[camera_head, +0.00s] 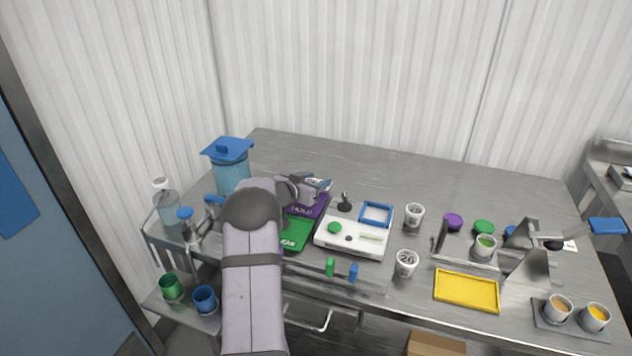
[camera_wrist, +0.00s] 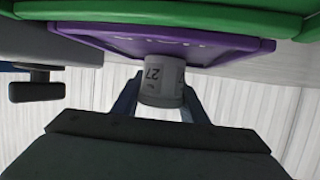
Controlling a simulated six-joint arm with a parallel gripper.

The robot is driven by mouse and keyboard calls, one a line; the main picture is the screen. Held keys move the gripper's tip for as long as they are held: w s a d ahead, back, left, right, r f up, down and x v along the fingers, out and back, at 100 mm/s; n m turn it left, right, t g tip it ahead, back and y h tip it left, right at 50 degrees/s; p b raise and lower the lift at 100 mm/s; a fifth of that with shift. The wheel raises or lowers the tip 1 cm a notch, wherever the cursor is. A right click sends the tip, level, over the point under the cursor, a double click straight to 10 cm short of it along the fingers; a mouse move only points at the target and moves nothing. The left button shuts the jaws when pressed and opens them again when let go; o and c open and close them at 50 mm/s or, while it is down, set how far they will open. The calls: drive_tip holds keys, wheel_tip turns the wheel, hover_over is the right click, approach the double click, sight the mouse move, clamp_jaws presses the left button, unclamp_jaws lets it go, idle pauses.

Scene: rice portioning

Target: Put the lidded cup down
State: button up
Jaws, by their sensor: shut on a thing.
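A grey-white cup marked 27 (camera_wrist: 163,78) is between the two fingers of my gripper (camera_wrist: 160,98) in the wrist view. The gripper is shut on it. In the head view my gripper (camera_head: 317,187) is at the far end of the purple HOLD mat (camera_head: 308,207), and my arm and the fingers hide most of the cup. The purple mat (camera_wrist: 225,45) is right beside the cup in the wrist view. I cannot tell whether the cup touches it. The lid is not clearly visible.
A green mat (camera_head: 296,233) adjoins the purple one. A blue-lidded container (camera_head: 231,170) stands at left. The back of the table is clear.

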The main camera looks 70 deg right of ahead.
drive_tip(key=shift+f, duration=0.1)
drive_tip(key=o, duration=1.1)
drive_tip(key=b+v, duration=0.1)
drive_tip(key=v, duration=1.1)
drive_tip(key=shift+s, duration=0.1)
